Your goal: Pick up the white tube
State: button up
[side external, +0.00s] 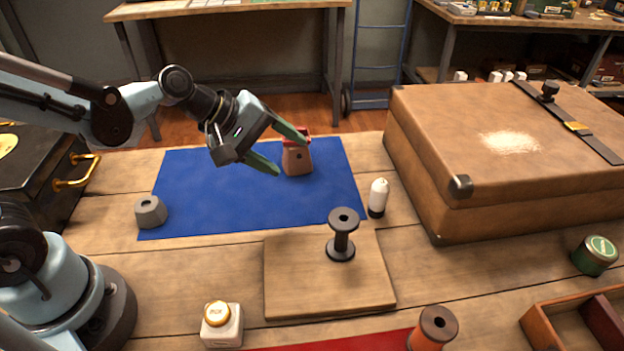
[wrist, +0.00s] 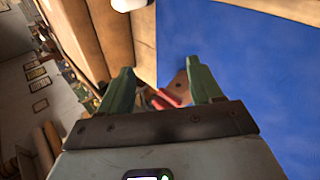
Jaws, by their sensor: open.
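The white tube (side external: 378,192) stands upright on the wooden table, with a black lower end. It is just off the right edge of the blue mat, left of the big brown case. In the wrist view, a white rounded thing cut off by the top edge (wrist: 128,4) looks like the tube. My gripper (side external: 290,153) is open and empty, with green fingers, above the mat and to the upper left of the tube. In the wrist view, my gripper's fingers (wrist: 158,68) are spread apart, with a red-and-brown object (wrist: 168,97) showing beyond them.
The red-topped brown object (side external: 297,160) stands on the blue mat (side external: 220,200) beneath my gripper. A black spool (side external: 342,235) stands on a wooden board (side external: 290,290) in front of the tube. The brown case (side external: 530,130) bounds the right. A grey block (side external: 150,212) sits at left.

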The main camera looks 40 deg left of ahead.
aim_at(388, 192)
jog(key=w+d+f+n+h, duration=0.1)
jog(key=d+n+h, duration=0.1)
jog(key=n, duration=0.2)
jog(key=w+d+f+n+h, duration=0.1)
jog(key=w+d+f+n, duration=0.1)
jog(key=n, duration=0.3)
jog(key=w+d+f+n+h, duration=0.1)
jog(key=w+d+n+h, duration=0.1)
jog(key=d+n, duration=0.1)
jog(key=shift+d+f+n+t+h, duration=0.15)
jog(key=shift+f+n+t+h, duration=0.2)
jog(key=shift+n, duration=0.45)
jog(key=x, duration=0.6)
jog(key=shift+w+d+f, duration=0.1)
jog(key=shift+w+d, duration=0.05)
jog(key=shift+w, duration=0.05)
jog(key=shift+s+x, duration=0.2)
jog(key=shift+x, duration=2.5)
jog(key=shift+d, duration=0.15)
jog(key=c, duration=0.8)
